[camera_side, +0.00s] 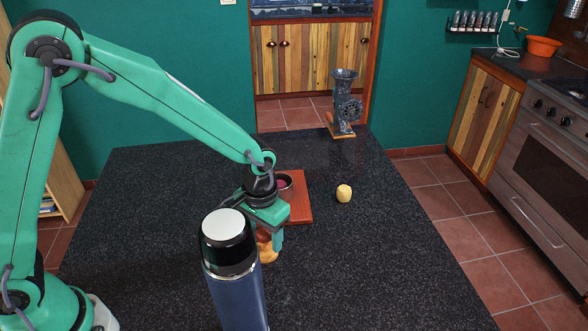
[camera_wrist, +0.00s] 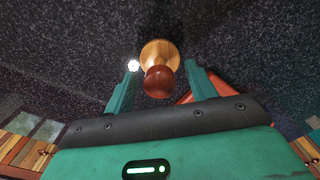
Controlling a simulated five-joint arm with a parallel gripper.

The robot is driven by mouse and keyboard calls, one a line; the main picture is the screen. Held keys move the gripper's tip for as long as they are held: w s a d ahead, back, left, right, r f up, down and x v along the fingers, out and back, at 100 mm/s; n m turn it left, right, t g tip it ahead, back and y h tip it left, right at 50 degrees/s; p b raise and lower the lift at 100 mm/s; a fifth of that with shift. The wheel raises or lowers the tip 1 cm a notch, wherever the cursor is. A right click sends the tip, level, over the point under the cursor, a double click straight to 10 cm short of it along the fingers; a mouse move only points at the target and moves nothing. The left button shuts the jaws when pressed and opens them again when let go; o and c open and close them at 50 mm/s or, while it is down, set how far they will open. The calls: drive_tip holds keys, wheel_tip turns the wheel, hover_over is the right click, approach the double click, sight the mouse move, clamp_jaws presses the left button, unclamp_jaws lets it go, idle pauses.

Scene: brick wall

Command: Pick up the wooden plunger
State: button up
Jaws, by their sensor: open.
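The wooden plunger (camera_wrist: 160,80) has a reddish-brown rounded knob and a lighter round wooden end. In the wrist view it lies between the two green fingers of my gripper (camera_wrist: 160,84), which are apart with a gap on each side. In the side view the plunger (camera_side: 267,247) stands on the dark counter under my gripper (camera_side: 267,233), partly hidden by the near finger and the flask. My gripper points down and is open around it.
A blue flask with a black and silver top (camera_side: 233,275) stands close in front of my gripper. A red board (camera_side: 301,206) with a metal cup (camera_side: 285,184) lies just behind. A small yellow object (camera_side: 344,193) and a grinder (camera_side: 344,103) stand farther off. The counter's right side is clear.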

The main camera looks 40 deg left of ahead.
drive_tip(key=shift+f, duration=1)
drive_tip(key=shift+c, duration=0.3)
drive_tip(key=c, duration=1)
